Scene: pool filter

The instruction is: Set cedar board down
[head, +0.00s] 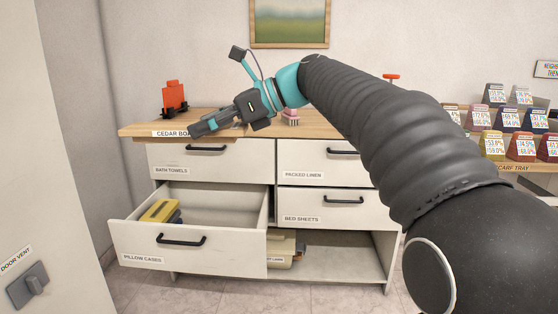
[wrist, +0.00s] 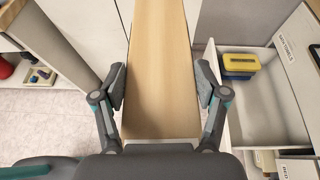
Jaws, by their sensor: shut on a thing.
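The cedar board (wrist: 163,60) is a long pale wooden plank. In the wrist view it runs from between the fingers of my gripper (wrist: 161,88) to the top edge. My gripper is shut on it, a finger along each long side. In the head view my gripper (head: 200,128) is at the front left of the dresser top. The board (head: 168,133), with a partly hidden "CEDAR BO…" label, shows there along the front edge. My gripper covers part of it. I cannot tell whether the board touches the dresser top.
The pillow cases drawer (head: 145,250) stands open below, with a yellow item (head: 160,211) inside. A red object (head: 174,98) and a pink object (head: 291,117) stand on the dresser top (head: 225,115). A shelf with several price-tagged blocks (head: 508,120) is at the right.

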